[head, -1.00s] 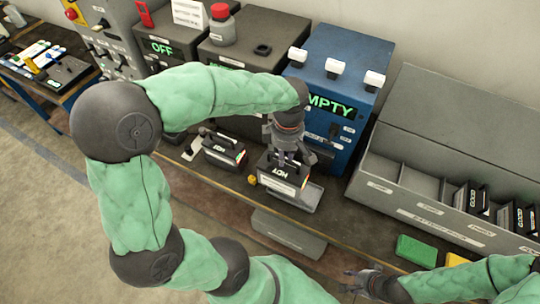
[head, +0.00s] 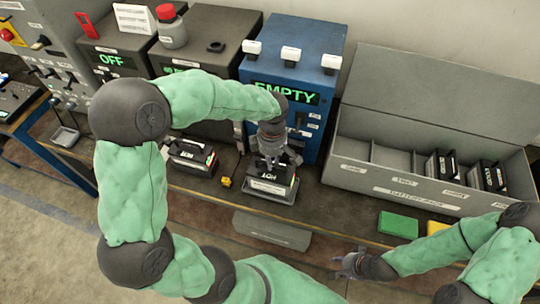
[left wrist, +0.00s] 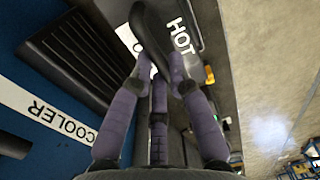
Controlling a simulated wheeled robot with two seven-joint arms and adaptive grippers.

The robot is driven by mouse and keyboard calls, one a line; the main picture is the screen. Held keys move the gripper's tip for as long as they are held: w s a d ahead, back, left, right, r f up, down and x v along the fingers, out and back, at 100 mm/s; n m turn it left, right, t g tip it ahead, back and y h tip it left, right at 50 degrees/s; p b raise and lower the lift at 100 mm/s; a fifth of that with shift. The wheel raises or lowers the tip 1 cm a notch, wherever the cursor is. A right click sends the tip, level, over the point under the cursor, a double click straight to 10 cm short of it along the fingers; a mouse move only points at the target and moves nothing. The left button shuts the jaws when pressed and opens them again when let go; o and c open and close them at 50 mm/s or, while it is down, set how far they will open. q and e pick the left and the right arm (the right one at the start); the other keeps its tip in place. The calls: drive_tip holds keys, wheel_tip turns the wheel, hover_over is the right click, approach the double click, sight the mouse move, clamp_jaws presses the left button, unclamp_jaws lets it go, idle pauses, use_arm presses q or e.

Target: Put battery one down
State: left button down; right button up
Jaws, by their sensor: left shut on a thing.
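My left gripper (head: 273,158) is shut on the handle of a dark battery (head: 272,178) whose white label reads HOT. The left wrist view shows the purple fingers (left wrist: 158,85) around the black handle and the HOT label (left wrist: 181,37). The battery is upright over a grey tray (head: 268,196) in front of the blue cooler (head: 295,68), whose display reads EMPTY. I cannot tell if its base touches the tray. A second HOT battery (head: 191,158) stands to the left on the bench. My right gripper (head: 350,263) is empty and looks open, near the bench's front.
A grey battery rack (head: 400,186) with several compartments and some black batteries (head: 440,165) stands at the right. Green (head: 398,224) and yellow (head: 437,228) blocks lie before it. A small yellow object (head: 225,182) lies left of the tray. Dark machines (head: 120,58) line the back.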

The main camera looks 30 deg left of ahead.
use_arm(q)
drive_tip(key=shift+w+a+f, duration=0.1)
drive_tip(key=shift+w+f, duration=0.05)
drive_tip(key=shift+f, duration=0.2)
drive_tip(key=c, duration=1.2)
unclamp_jaws()
drive_tip(key=shift+s, duration=0.2)
drive_tip(key=shift+w+r, duration=0.1)
drive_tip(key=shift+r, duration=0.4)
wheel_tip(320, 180, up, 11)
drive_tip(key=p, duration=0.2)
drive_tip(key=shift+w+r+p, duration=0.1)
drive_tip(key=shift+p, duration=0.2)
